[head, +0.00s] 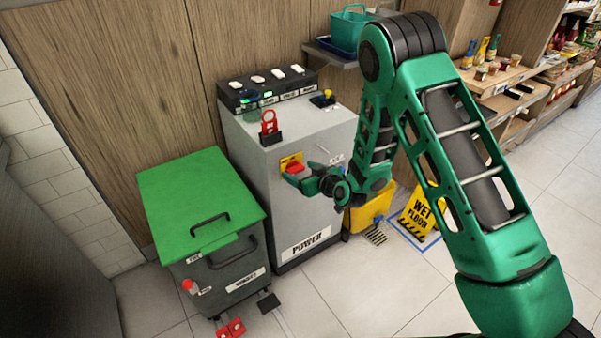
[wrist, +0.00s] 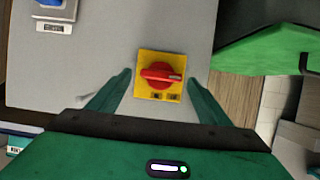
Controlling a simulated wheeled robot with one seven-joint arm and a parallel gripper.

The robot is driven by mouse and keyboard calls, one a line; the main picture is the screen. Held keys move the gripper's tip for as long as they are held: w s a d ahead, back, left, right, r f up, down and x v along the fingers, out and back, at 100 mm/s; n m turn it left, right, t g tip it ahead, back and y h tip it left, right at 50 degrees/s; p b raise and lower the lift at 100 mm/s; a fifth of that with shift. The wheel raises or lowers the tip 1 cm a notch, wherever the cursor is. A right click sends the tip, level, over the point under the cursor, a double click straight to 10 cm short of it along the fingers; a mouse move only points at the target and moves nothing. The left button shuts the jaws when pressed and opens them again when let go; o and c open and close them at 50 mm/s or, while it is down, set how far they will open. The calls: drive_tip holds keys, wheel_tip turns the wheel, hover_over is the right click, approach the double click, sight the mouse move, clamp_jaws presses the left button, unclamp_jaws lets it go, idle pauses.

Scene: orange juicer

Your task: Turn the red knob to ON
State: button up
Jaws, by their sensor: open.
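The red knob (wrist: 161,75) sits on a yellow plate (wrist: 146,92) on the grey cabinet's face. In the wrist view its handle lies about level, with a pale mark at its right end. The small labels below the knob are too small to read. My gripper (wrist: 160,78) is open, with one finger on each side of the plate and a gap to the knob on both sides. In the head view my gripper (head: 297,178) is at the cabinet's front and partly covers the red knob (head: 293,167). I cannot tell whether the fingers touch the cabinet.
The grey cabinet (head: 300,210) carries a POWER label, a red tag (head: 269,123) and a row of switches (head: 268,84) on top. A green-lidded bin (head: 196,205) stands close on the left. A yellow wet floor sign (head: 418,212) stands at right. Open floor lies in front.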

drive_tip(key=shift+w+a, duration=0.1)
drive_tip(key=shift+w, duration=0.05)
drive_tip(key=shift+c, duration=0.6)
drive_tip(key=c, duration=1)
drive_tip(key=shift+o, duration=0.4)
